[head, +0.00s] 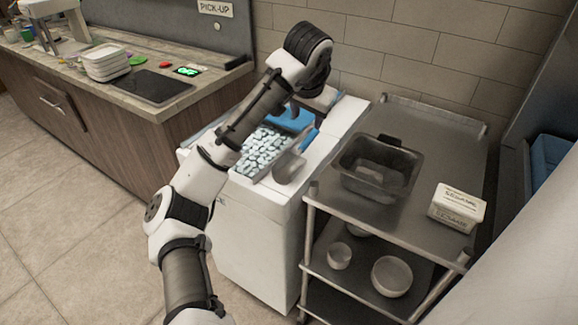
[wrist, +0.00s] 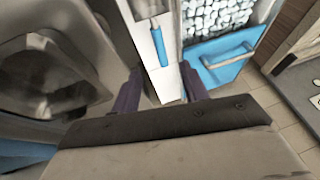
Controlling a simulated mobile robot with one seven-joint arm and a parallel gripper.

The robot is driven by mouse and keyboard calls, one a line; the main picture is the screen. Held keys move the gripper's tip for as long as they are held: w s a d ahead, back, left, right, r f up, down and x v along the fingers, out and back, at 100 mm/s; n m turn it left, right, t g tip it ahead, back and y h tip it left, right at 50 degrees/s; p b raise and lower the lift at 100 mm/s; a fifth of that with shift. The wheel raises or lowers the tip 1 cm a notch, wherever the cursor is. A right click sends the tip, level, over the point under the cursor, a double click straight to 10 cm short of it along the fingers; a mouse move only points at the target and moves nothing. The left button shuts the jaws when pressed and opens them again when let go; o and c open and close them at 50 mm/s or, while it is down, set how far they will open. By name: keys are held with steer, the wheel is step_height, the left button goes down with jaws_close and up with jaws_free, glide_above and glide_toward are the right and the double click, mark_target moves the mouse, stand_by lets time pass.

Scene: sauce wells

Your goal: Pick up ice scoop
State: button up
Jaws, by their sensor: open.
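The ice scoop (head: 291,165) has a grey metal bowl and a blue handle. In the head view it lies at the right side of the white ice bin (head: 262,225), beside the ice, with its handle toward the upper right. In the wrist view the scoop's blue handle (wrist: 158,46) is above the gap between my fingers, and its bowl is cut off by the top edge. My gripper (wrist: 161,72) is open and empty, short of the handle and apart from it. In the head view my arm reaches over the bin, and the fingers are mostly hidden.
A blue lid (head: 291,119) with a bar handle is by the ice (head: 262,147). A steel cart (head: 410,215) with a dark pan (head: 378,168) and a labelled box (head: 457,207) stands close on the right. A counter (head: 150,108) is on the left, with open floor before it.

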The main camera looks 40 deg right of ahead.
mark_target(305, 143)
steer(key=x, duration=0.8)
steer(key=shift+p, duration=0.4)
steer(key=x, duration=0.2)
steer(key=p+x, duration=0.1)
steer(key=x, duration=0.2)
steer(key=shift+s+a+f, duration=0.1)
steer(key=shift+a+f, duration=0.05)
steer(key=shift+f, duration=0.3)
steer(key=shift+c, duration=0.2)
jaws_close()
